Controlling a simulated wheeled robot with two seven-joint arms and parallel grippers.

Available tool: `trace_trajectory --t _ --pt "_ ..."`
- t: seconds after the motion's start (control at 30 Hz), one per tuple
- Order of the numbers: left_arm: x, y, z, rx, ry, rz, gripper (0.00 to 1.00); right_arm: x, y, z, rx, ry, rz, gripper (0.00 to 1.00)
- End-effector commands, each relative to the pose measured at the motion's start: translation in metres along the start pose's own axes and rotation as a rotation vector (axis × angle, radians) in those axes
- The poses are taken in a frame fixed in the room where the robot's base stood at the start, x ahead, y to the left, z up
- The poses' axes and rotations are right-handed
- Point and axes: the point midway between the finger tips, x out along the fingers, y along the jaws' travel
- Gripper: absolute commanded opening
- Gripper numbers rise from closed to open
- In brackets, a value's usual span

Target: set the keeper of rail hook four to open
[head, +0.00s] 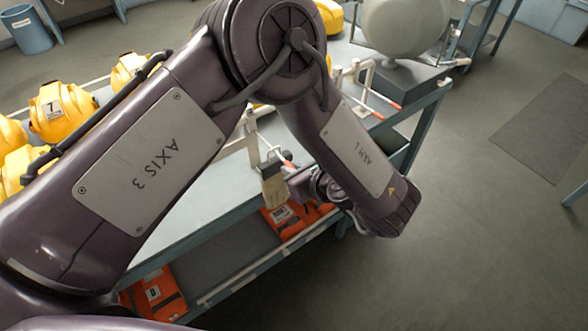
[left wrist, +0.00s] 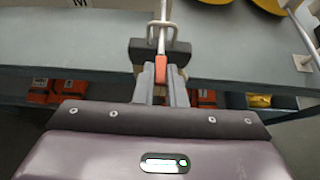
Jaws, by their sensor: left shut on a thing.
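My left gripper (head: 292,180) is at the front edge of the bench, beside a pale rail hook (head: 253,142). In the left wrist view its two grey fingers (left wrist: 161,82) are shut around a small red-orange keeper tip (left wrist: 160,70). I cannot read a hook number. My right gripper is not in view.
More hooks with red tips (head: 396,105) stand farther along the bench (head: 180,220). Yellow numbered sets (head: 62,110) line the left side. Orange packs (head: 160,291) lie on the lower shelf. A pale rounded object (head: 405,25) stands at the back. The floor (head: 480,230) at right is clear.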

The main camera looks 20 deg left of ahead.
Motion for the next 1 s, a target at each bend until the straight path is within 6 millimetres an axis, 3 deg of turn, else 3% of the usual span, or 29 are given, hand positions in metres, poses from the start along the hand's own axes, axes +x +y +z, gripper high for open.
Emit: trace_trajectory --t 0.43,0.47,0.63,1.0 --pt "0.0001 0.0004 -0.0017 0.002 -0.007 0.001 0.0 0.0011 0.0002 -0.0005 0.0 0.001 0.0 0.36" --pt "0.0001 0.0005 -0.0018 0.002 -0.007 0.001 0.12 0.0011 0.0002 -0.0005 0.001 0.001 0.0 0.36" --pt "0.0001 0.0005 -0.0016 0.002 -0.007 0.001 0.33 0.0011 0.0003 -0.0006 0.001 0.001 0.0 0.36" --pt "-0.0017 -0.0031 0.0034 0.0 -0.009 -0.001 0.33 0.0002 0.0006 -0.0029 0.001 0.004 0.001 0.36"
